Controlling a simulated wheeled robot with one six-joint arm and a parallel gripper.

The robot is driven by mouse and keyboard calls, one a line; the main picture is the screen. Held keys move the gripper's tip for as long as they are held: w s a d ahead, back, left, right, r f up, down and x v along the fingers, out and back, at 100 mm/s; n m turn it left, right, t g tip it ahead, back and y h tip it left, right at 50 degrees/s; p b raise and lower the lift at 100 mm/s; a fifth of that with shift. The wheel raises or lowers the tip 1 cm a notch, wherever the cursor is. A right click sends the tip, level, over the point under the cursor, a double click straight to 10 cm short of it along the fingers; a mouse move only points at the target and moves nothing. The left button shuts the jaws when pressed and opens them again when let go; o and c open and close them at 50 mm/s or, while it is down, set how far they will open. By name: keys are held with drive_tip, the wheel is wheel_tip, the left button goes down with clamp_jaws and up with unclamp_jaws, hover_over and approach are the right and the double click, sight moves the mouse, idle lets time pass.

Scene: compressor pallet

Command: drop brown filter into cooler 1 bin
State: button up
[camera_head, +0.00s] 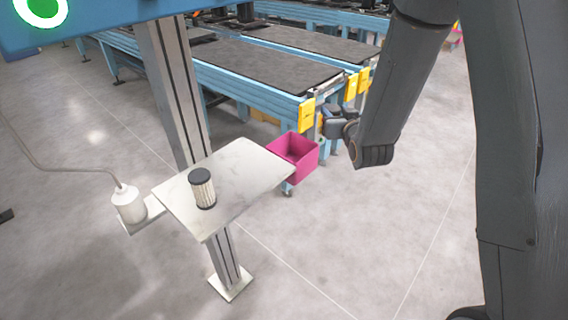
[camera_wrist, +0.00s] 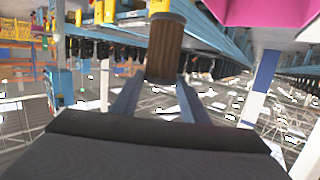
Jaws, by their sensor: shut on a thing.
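My gripper (camera_wrist: 162,90) is shut on a brown cylindrical filter (camera_wrist: 165,48) with a dark end cap, seen in the wrist view between the two blue-grey fingers. In the head view my gripper (camera_head: 334,122) is at the end of my arm, up and to the right of a pink open bin (camera_head: 304,166). The held filter cannot be made out clearly there. The pink bin also shows at the upper right of the wrist view (camera_wrist: 270,12). No label on the bin can be read, and its interior looks empty where visible.
A white marble-like table (camera_head: 240,165) holds another filter (camera_head: 202,188), pale and pleated with a black top. A white bottle-like container (camera_head: 128,204) stands at its left. Blue conveyors (camera_head: 250,85) with yellow parts stand behind the bin. The floor at front right is clear.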

drive_tip(key=s+a+n+g+y+b, duration=0.1)
drive_tip(key=s+a+n+y, duration=0.2)
drive_tip(key=a, duration=0.8)
wheel_tip(320, 180, down, 6)
drive_tip(key=w+b, duration=0.1)
drive_tip(key=b, duration=0.3)
drive_tip(key=shift+d+f+y, duration=0.15)
drive_tip(key=shift+d+y, duration=0.1)
drive_tip(key=shift+y, duration=0.05)
drive_tip(key=o, duration=1.2)
